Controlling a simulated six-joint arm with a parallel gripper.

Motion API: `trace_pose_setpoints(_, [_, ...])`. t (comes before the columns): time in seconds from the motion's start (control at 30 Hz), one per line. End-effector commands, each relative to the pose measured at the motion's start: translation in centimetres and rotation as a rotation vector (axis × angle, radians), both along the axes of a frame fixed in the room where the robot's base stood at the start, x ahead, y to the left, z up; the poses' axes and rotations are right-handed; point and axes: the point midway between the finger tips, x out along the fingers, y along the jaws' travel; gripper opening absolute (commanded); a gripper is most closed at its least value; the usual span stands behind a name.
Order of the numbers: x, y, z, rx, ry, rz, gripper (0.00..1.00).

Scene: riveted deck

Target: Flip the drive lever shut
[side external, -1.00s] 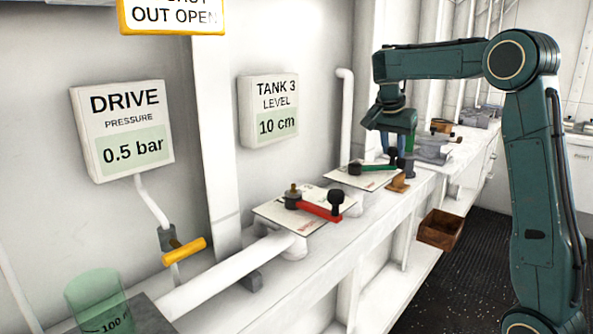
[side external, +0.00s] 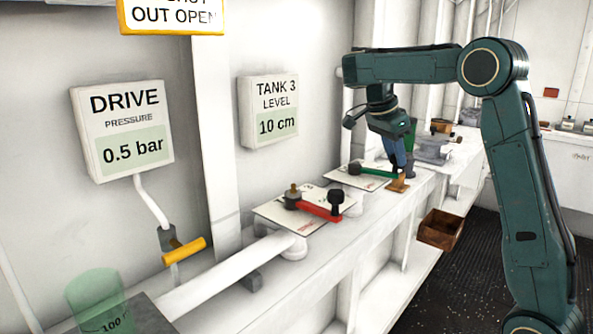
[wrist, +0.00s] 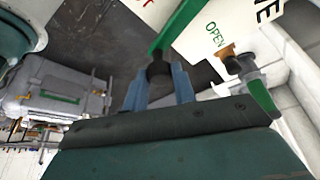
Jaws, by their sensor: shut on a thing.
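A green lever (side external: 374,171) lies over a white plate (side external: 345,176) on the bench. My gripper (side external: 405,174) is down at the lever's right end. In the wrist view, my blue fingers (wrist: 160,85) are closed around a dark piece at the end of the green bar (wrist: 178,28). The word OPEN and a large E show on the plate beside it. A red lever (side external: 319,210) with a black knob lies on the nearer plate, apart from my gripper. Which lever is the drive one is not fully legible.
The wall panel (side external: 121,130) reads DRIVE PRESSURE 0.5 bar; another (side external: 269,111) reads TANK 3 LEVEL 10 cm. A yellow handle (side external: 184,251) is on a pipe at left. A brown open box (side external: 440,230) sits beside the bench. Grey equipment (side external: 434,150) stands behind my gripper.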

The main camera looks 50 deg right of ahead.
Motion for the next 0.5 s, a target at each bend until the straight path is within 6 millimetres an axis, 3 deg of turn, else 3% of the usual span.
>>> trace_pose_setpoints(0.37, [0.01, 0.08, 0.11, -0.001, -0.003, -0.004, 0.00])
trace_pose_setpoints(0.4, [0.02, 0.09, 0.12, -0.001, -0.003, -0.004, 0.28])
trace_pose_setpoints(0.5, [0.02, 0.07, 0.09, 0.000, -0.003, -0.003, 0.48])
